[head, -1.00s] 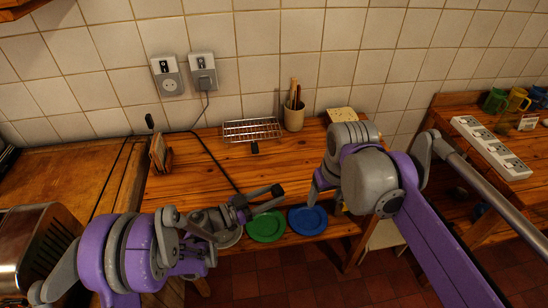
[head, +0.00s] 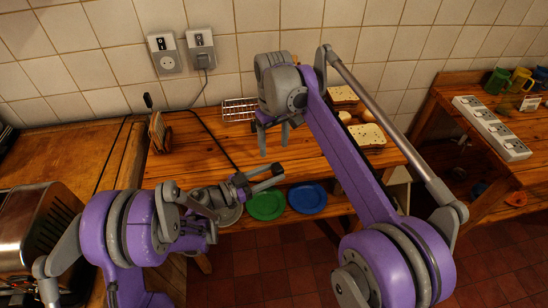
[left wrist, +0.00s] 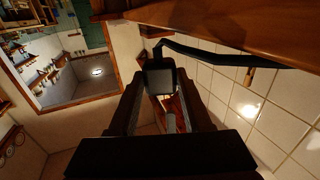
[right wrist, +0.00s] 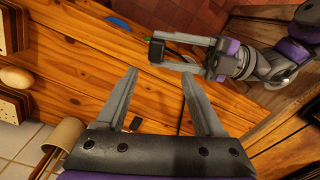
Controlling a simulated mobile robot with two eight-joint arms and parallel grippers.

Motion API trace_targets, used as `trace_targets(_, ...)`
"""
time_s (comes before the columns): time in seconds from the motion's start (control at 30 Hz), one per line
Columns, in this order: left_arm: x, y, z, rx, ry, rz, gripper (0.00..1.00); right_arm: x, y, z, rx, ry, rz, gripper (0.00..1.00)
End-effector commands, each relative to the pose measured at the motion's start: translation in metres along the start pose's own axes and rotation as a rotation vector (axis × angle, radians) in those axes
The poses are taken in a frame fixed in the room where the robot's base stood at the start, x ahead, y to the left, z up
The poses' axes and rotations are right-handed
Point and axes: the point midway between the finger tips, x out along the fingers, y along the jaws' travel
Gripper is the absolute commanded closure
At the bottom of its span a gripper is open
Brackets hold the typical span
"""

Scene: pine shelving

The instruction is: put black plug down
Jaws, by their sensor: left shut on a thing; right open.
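The black plug (right wrist: 157,50) is held between the fingertips of my left gripper (head: 268,178), above the front part of the pine table (head: 200,146). In the left wrist view the plug (left wrist: 160,77) fills the gap between the fingertips, with a black cable running off to the right. In the head view the plug is hard to make out; a black cable (head: 212,133) runs from the back of the table toward the left gripper. My right gripper (head: 274,146) is open and empty over the table's middle, fingers pointing down, behind the left gripper.
Green (head: 266,204) and blue (head: 307,197) plates lie low at the table's front. A wire rack (head: 238,109) and bread slices (head: 367,135) stand at the back and right. A toaster (head: 35,235) is at lower left. A power strip (head: 492,127) lies on the right shelf.

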Motion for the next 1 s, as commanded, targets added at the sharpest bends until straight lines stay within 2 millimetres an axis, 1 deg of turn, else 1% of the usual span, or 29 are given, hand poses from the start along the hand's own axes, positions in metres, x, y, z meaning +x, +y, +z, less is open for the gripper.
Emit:
trace_targets(0.03, 0.0, 0.0, 0.0, 0.0, 0.0, 0.0, 1.0, 0.011, 0.0, 0.0, 0.001, 0.0, 0.0, 0.3)
trace_targets(0.1, 0.0, 0.0, 0.0, 0.0, 0.0, 0.0, 1.0, 0.025, 0.0, 0.0, 0.001, 0.0, 0.0, 0.3)
trace_targets(0.3, 0.0, 0.0, 0.0, 0.0, 0.0, 0.0, 1.0, 0.061, 0.0, 0.0, 0.001, 0.001, 0.0, 0.3)
trace_targets(0.4, 0.0, 0.0, 0.0, 0.0, 0.0, 0.0, 1.0, 0.075, 0.0, 0.0, 0.002, 0.001, 0.0, 0.3)
trace_targets(0.5, 0.0, 0.0, 0.0, 0.0, 0.0, 0.0, 1.0, 0.085, 0.0, 0.0, 0.002, 0.001, 0.0, 0.3)
trace_targets(0.67, 0.0, 0.0, 0.0, 0.0, 0.0, 0.0, 1.0, 0.091, 0.0, 0.0, 0.002, 0.001, 0.0, 0.3)
trace_targets(0.9, 0.0, 0.0, 0.0, 0.0, 0.0, 0.0, 1.0, 0.092, 0.0, 0.0, 0.001, 0.001, 0.0, 0.3)
trace_targets(0.93, 0.0, 0.0, 0.0, 0.0, 0.0, 0.0, 1.0, 0.092, 0.0, 0.0, 0.001, 0.001, 0.0, 0.34)
trace_targets(1.0, 0.0, 0.0, 0.0, 0.0, 0.0, 0.0, 1.0, 0.092, 0.0, 0.0, 0.001, 0.001, 0.0, 0.46)
